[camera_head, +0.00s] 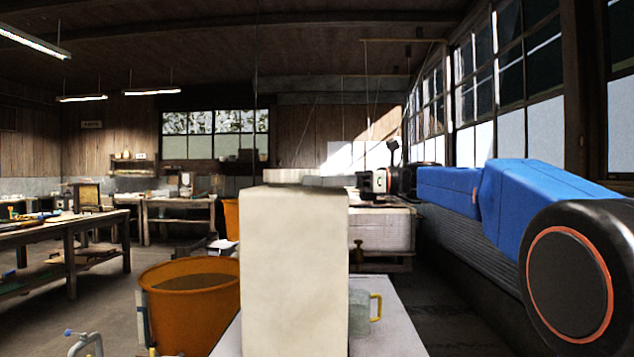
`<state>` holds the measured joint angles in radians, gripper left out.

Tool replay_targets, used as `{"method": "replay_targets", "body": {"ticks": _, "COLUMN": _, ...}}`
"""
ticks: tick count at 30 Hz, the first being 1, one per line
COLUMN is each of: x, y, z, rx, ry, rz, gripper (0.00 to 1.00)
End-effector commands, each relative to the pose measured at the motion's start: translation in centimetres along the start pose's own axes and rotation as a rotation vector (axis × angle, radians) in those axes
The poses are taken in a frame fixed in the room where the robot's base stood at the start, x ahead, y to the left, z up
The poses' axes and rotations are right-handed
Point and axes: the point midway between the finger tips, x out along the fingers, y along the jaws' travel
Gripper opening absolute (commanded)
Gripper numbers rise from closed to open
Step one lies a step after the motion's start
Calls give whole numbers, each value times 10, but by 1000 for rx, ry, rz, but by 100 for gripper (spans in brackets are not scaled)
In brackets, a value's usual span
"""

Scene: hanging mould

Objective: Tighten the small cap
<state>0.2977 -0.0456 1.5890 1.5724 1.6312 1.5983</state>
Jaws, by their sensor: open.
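No small cap can be made out with certainty. A tall pale block (293,270), which looks like the mould, stands upright in the middle of the view and hides what is behind it. My gripper (376,182) is at the far end of my blue arm, right of the block's top edge. It is small and dark here, and its fingers are hard to separate from the things behind. I see nothing held in it.
A pale table (395,325) lies under the block, with a clear jar with a yellow handle (374,307) close to the block's right side. An orange bucket (190,310) stands at left. Thin lines hang from the ceiling. Workbenches (70,235) are farther left; floor between is open.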

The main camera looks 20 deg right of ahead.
Motion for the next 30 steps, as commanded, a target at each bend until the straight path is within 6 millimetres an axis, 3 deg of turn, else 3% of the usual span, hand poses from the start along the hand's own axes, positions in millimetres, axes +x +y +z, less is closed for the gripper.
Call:
{"method": "replay_targets", "body": {"ticks": 7, "x": 0, "y": 0, "z": 0, "rx": 0, "ry": 0, "rz": 0, "gripper": 51}}
{"method": "replay_targets", "body": {"ticks": 12, "x": 0, "y": 0, "z": 0, "rx": 0, "ry": 0, "rz": 0, "gripper": 13}}
{"method": "replay_targets", "body": {"ticks": 13, "x": 0, "y": 0, "z": 0, "rx": 0, "ry": 0, "rz": 0, "gripper": 10}}
{"method": "replay_targets", "body": {"ticks": 22, "x": 0, "y": 0, "z": 0, "rx": 0, "ry": 0, "rz": -26, "gripper": 10}}
{"method": "replay_targets", "body": {"ticks": 30, "x": 0, "y": -5, "z": 1, "rx": -1, "ry": 0, "rz": -170, "gripper": 10}}
